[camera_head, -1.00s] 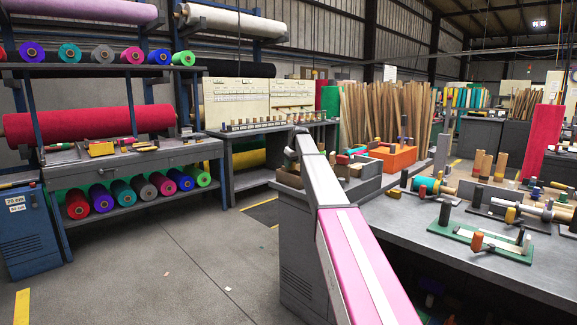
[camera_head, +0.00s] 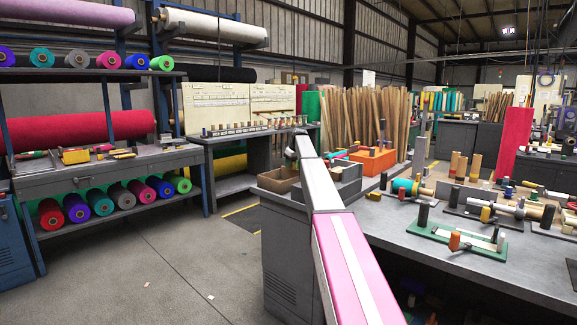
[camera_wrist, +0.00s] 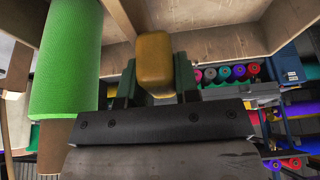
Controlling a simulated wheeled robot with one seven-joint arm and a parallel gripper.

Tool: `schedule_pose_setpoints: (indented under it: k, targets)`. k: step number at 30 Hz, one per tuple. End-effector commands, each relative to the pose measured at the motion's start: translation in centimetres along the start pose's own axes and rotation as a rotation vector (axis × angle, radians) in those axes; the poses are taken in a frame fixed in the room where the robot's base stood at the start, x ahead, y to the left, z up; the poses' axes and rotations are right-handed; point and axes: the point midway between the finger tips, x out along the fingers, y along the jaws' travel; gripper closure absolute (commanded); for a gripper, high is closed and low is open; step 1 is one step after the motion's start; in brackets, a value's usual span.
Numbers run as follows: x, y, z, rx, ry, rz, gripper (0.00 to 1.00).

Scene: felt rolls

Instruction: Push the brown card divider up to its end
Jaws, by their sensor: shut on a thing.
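In the wrist view my gripper (camera_wrist: 152,85) has its dark green fingers shut on a mustard-yellow block (camera_wrist: 155,62). Brown card panels stand around and beyond the block; one upright brown panel (camera_wrist: 120,14), perhaps the card divider, runs up just behind it. I cannot tell whether the block is joined to that panel. A green felt roll (camera_wrist: 66,60) lies to the left of the fingers. In the head view my arm reaches to an open brown box (camera_head: 278,180) at the bench's far left corner. My gripper is not clearly visible there, and the divider cannot be made out.
The grey bench (camera_head: 480,270) carries an orange box (camera_head: 376,160), a green board (camera_head: 455,240) and several wooden pieces to the right of my arm. A rack with felt rolls (camera_head: 80,130) stands at the left.

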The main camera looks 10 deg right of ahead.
Motion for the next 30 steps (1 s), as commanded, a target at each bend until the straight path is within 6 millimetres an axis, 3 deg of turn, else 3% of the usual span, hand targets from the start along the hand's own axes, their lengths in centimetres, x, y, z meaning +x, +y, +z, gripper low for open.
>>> schedule_pose_setpoints:
  k: [4, 5, 6, 7, 20, 26, 30]
  targets:
    - [-0.1, 0.1, -0.1, 0.000, 0.001, 0.002, 1.00]
    - [-0.1, 0.1, -0.1, 0.000, 0.001, 0.002, 0.64]
    - [-0.1, 0.1, -0.1, 0.000, 0.002, 0.002, 0.51]
    - [-0.1, 0.1, -0.1, 0.000, 0.001, 0.002, 0.45]
    - [-0.6, 0.0, 0.0, 0.000, 0.001, 0.001, 0.45]
    - [-2.9, 0.0, 0.0, 0.000, 0.001, 0.001, 0.45]
    - [-5.5, 0.0, 0.0, 0.000, 0.002, 0.002, 0.45]
